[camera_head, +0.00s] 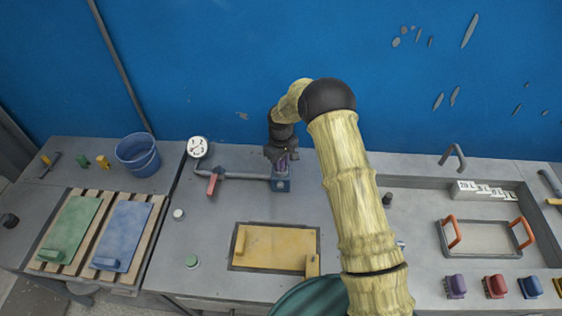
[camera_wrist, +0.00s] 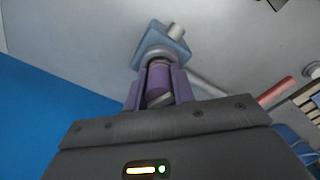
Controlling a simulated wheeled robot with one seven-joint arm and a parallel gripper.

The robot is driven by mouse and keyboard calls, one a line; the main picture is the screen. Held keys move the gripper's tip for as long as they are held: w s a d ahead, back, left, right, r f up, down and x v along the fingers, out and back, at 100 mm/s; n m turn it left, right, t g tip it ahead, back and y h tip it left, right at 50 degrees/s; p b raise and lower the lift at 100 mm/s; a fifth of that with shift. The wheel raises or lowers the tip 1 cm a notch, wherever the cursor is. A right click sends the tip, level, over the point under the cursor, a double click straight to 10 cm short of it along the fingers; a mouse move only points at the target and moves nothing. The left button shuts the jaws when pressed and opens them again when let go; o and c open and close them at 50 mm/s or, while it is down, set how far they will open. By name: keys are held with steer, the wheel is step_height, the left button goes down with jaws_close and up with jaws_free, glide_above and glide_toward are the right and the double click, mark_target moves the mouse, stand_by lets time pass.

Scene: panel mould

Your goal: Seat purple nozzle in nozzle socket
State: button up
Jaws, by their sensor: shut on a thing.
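My gripper (camera_head: 283,163) is at the back of the table, pointing down over the blue-grey nozzle socket block (camera_head: 281,185). In the wrist view my gripper (camera_wrist: 158,92) is shut on the purple nozzle (camera_wrist: 159,80), which sits between the two fingers. The nozzle's far end is at the grey ring of the nozzle socket (camera_wrist: 158,50) and looks lined up with it. I cannot tell how deep the nozzle is in the ring. In the head view the nozzle is mostly hidden by my gripper.
A grey pipe with a red lever (camera_head: 212,184) and a round gauge (camera_head: 197,147) runs left from the socket. A blue bucket (camera_head: 138,155) stands further left. A yellow panel (camera_head: 275,248) lies in front. A tray with orange handles (camera_head: 486,238) is at right.

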steer(key=shift+s+d+f+b, duration=0.1)
steer(key=shift+s+f+b, duration=0.3)
steer(key=shift+f, duration=0.25)
steer(key=o, duration=1)
steer(key=shift+w+d+f, duration=0.1)
steer(key=shift+a, duration=0.2)
steer(key=shift+a+r+p, duration=0.1)
steer(key=shift+r+p, duration=0.4)
steer(key=shift+r, duration=0.05)
steer(key=shift+w+r+b, duration=0.1)
steer(key=shift+r+b, duration=0.1)
steer(key=shift+b, duration=0.1)
step_height(320, 180, up, 11)
steer(key=b, duration=0.3)
steer(key=shift+w, duration=0.15)
steer(key=shift+r+b, duration=0.3)
steer(key=shift+r, duration=0.25)
